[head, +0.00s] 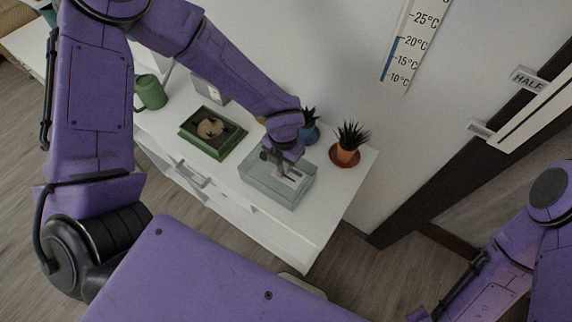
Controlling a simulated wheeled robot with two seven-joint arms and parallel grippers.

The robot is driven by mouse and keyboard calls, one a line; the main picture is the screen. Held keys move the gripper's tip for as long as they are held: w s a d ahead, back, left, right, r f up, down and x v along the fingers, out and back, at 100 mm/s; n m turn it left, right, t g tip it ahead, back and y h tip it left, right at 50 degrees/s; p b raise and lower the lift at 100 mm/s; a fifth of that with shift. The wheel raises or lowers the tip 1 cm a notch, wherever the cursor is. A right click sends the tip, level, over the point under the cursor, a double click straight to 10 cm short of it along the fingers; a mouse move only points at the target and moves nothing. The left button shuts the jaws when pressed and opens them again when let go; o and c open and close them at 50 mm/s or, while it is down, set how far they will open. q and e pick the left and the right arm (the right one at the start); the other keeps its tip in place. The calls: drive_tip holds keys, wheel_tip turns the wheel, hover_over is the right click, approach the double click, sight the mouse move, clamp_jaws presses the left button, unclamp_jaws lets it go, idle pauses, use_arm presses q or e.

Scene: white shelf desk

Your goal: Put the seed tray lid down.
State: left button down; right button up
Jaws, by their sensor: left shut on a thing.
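The seed tray lid (262,190) is a clear, pale box-shaped cover over the right part of the white desk top. My left gripper (287,172) reaches down onto it from above and is shut on its top. I cannot tell whether the lid's lower edge touches the desk or hangs just above it. The green seed tray (213,154) stands uncovered to the left of the lid, with dark soil and a brown round patch inside. My right arm shows at the lower right, but its gripper is not in view.
A potted spiky plant (345,156) in terracotta stands right of the lid, and a blue-potted plant (310,133) stands behind it. The desk's front right corner is bare.

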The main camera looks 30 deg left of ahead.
use_arm(q)
drive_tip(key=shift+s+a, duration=0.1)
drive_tip(key=shift+s, duration=0.1)
drive_tip(key=c, duration=1.1)
unclamp_jaws()
wheel_tip(320, 180, up, 12)
drive_tip(key=shift+r+b, duration=0.2)
drive_tip(key=shift+b, duration=0.1)
